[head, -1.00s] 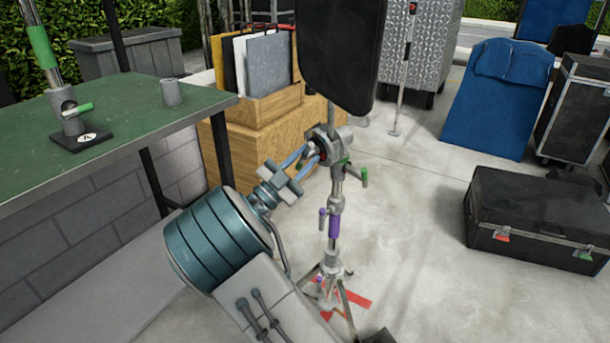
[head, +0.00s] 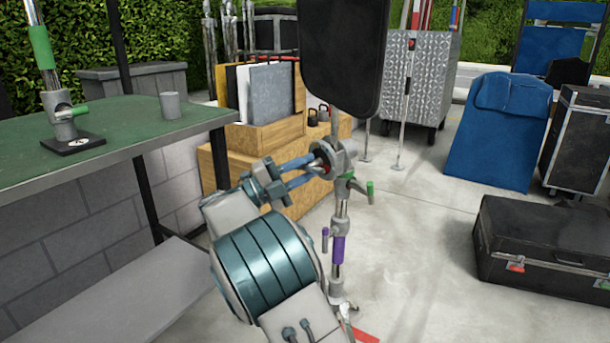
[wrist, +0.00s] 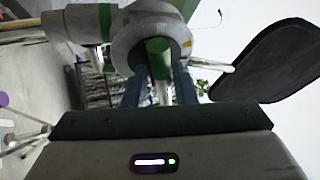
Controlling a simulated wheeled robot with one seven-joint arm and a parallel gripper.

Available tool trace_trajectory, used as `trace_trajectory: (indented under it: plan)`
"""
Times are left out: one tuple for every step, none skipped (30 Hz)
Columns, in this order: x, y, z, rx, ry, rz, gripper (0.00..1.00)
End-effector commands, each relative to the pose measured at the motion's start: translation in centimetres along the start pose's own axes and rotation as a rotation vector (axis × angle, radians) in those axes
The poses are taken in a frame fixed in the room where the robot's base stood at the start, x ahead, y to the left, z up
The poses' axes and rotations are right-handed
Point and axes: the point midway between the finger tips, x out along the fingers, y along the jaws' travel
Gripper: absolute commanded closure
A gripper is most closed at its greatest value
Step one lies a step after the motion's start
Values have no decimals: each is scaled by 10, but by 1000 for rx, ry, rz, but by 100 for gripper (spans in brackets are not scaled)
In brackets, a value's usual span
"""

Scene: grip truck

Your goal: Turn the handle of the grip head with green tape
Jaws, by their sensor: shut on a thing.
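The grip head (head: 340,152) is a grey metal clamp at the top of a light stand, beside a black flag panel (head: 343,55). Green tape (wrist: 105,22) shows on its grey cylinder in the wrist view. My gripper (head: 318,160) reaches it from the left. In the wrist view, my two dark blue fingers are shut on the green-ended handle (wrist: 158,58), in front of the round grey disc (wrist: 150,30). That handle is hidden in the head view. Another green-tipped handle (head: 370,190) hangs below the head on the right, clear of my fingers.
A purple-taped collar (head: 338,248) with a purple handle is lower on the stand. A green-topped table (head: 130,140) at left carries another green-taped post (head: 40,48) and a grey cup (head: 169,105). A wooden box (head: 285,150) stands behind; a black case (head: 545,245) is at right.

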Motion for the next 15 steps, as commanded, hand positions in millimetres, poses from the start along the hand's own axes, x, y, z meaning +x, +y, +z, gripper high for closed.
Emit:
trace_trajectory:
  plan:
    - [0, 0, 0, 16, 5, 6, 98]
    - [0, 0, 0, 25, 7, 9, 98]
    - [1, 0, 0, 36, 8, 13, 98]
    - [1, 0, 0, 42, 10, 16, 98]
    - [1, 0, 0, 48, 11, 18, 98]
    - [1, -1, 0, 54, 12, 20, 98]
    - [1, -1, 0, 57, 12, 21, 98]
    - [1, -1, 0, 60, 13, 23, 98]
    - [1, -1, 0, 63, 13, 24, 98]
    - [1, -1, 0, 65, 14, 24, 98]
    - [1, -1, 0, 66, 14, 25, 98]
    - [1, -1, 0, 67, 14, 25, 98]
    - [1, -1, 0, 67, 14, 25, 98]
    - [1, -1, 0, 67, 14, 25, 98]
    - [1, -1, 0, 67, 14, 25, 98]
